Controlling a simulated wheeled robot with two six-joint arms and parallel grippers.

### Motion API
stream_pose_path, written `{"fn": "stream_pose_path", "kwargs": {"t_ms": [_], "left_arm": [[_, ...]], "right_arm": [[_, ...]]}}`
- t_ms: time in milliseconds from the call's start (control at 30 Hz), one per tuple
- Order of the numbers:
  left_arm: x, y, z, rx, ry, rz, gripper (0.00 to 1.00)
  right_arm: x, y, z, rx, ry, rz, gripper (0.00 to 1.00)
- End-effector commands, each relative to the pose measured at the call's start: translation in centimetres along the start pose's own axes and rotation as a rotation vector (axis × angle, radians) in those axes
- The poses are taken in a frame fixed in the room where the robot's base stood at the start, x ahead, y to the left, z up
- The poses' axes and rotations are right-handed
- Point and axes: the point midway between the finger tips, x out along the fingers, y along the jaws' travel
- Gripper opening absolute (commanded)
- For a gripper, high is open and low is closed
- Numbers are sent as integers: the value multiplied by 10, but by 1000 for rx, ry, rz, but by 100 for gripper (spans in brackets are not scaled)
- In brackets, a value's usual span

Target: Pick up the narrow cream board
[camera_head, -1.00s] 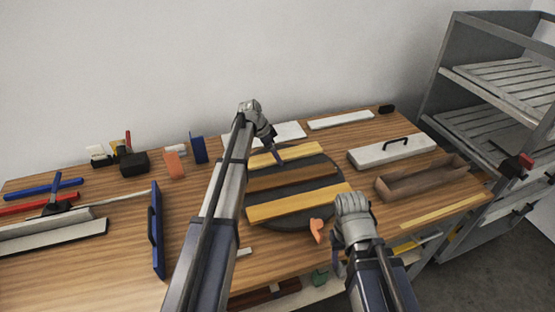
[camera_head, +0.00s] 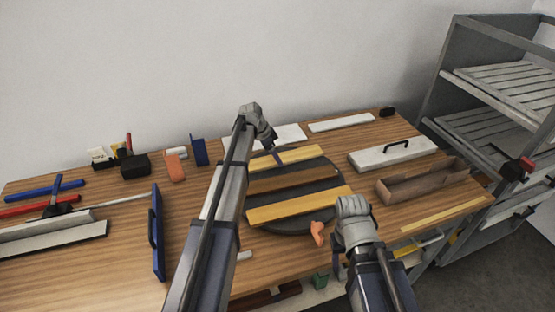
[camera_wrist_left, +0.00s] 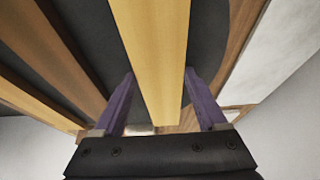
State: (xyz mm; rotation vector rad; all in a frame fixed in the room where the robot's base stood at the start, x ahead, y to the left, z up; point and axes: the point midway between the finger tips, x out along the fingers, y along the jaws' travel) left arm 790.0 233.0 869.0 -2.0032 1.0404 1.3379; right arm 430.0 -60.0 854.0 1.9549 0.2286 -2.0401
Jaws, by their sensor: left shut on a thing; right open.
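The narrow cream board (camera_head: 300,155) is the far one of three boards on the dark round plate (camera_head: 331,176). It lies flat. I see no clear gap under the board. My right gripper (camera_head: 340,262) is open, right of the plate near the table's front edge, its fingers mostly hidden by its wrist.
A brown board (camera_head: 300,179) and a wider yellow board (camera_head: 300,207) lie on the same plate. An orange piece (camera_head: 318,233) sits beside my right wrist. A blue panel (camera_head: 158,235) stands left.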

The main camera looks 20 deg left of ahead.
Motion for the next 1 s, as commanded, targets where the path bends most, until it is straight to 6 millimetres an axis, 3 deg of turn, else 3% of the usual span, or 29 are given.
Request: {"fn": "stream_pose_path", "kwargs": {"t_ms": [367,800,1000], "left_arm": [[-17,0,-7,0,0,0,3],[-78,0,-32,0,0,0,3],[-92,0,-38,0,0,0,3]], "right_arm": [[-19,2,1,0,0,0,50],[-83,8,5,0,0,0,50],[-100,10,6,0,0,0,50]]}}
